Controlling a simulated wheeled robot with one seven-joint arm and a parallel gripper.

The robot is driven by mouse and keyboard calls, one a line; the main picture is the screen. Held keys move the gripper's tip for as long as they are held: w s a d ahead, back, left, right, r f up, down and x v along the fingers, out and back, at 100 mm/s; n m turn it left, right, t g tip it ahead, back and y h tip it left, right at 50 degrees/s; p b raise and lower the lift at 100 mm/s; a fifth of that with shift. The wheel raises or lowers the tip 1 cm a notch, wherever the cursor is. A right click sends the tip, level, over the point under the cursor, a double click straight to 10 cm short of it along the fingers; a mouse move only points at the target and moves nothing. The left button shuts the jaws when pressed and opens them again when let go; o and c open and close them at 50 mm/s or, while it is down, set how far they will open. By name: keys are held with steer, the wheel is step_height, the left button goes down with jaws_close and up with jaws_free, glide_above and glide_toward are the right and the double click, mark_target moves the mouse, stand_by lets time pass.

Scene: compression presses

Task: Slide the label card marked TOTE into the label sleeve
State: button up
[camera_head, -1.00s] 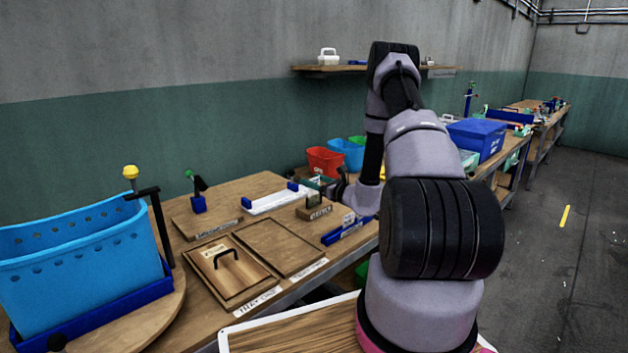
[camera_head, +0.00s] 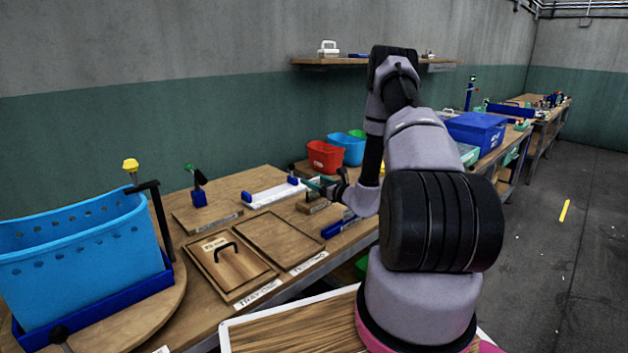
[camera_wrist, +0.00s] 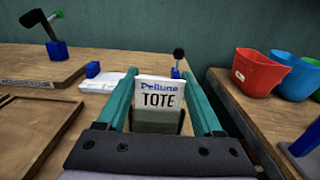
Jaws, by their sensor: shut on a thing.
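The white label card marked TOTE (camera_wrist: 160,92) stands upright between the teal fingers of my gripper (camera_wrist: 162,100) in the wrist view, its print facing the camera. My gripper is shut on the card. In the head view my gripper (camera_head: 320,184) is above the worktable's back right part, close to a small wooden block (camera_head: 314,205); the card is too small to make out there. A white strip with blue end blocks (camera_head: 274,194) lies left of my gripper, and behind the card in the wrist view (camera_wrist: 112,83). I cannot tell for certain which thing is the label sleeve.
Red (camera_head: 324,156) and blue (camera_head: 346,150) bins stand beyond my gripper. A black-knobbed lever (camera_wrist: 179,56) rises behind the card. A green-and-black clamp on a blue base (camera_head: 198,190) stands left. Wooden trays (camera_head: 230,262) and a large blue tote (camera_head: 80,255) occupy the near left.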

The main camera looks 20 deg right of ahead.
steer(key=shift+f, duration=1)
steer(key=o, duration=1.3)
steer(key=shift+s, duration=0.1)
steer(key=v, duration=1)
steer(key=shift+s+d+f, duration=0.15)
steer(key=shift+s+d, duration=0.1)
steer(key=shift+s, duration=0.15)
steer(key=shift+a, duration=0.1)
